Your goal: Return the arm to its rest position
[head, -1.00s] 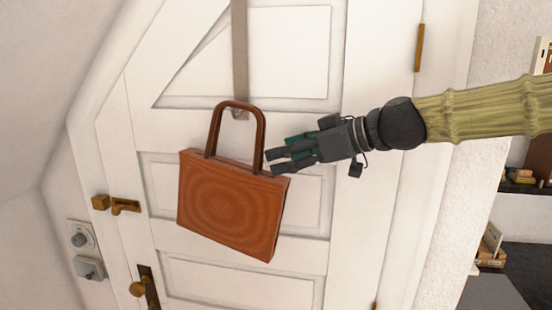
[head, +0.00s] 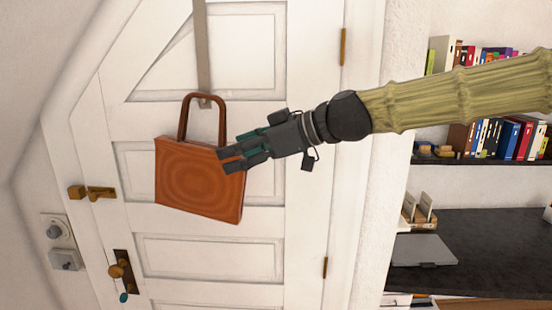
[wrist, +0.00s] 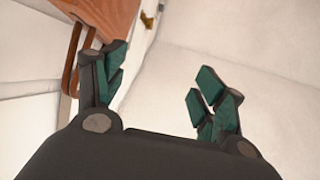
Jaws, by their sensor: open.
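My gripper (head: 232,160) is open with nothing between its fingers. In the head view its fingertips overlap the right edge of an orange-brown bag (head: 196,182), and I cannot tell whether they touch it. The bag hangs by its brown handle from a hook on a grey strap (head: 203,60) on the white door. In the wrist view the gripper's green-padded fingers (wrist: 160,85) stand well apart, and the bag (wrist: 105,15) shows behind the left finger. My arm in its yellow-green sleeve reaches in from the right.
The white panelled door (head: 215,262) has a brass latch (head: 95,192) and a knob (head: 118,270) at left. Bookshelves (head: 500,140) and a dark desk (head: 480,245) with a grey laptop (head: 422,250) stand at right. A sloped wall is at far left.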

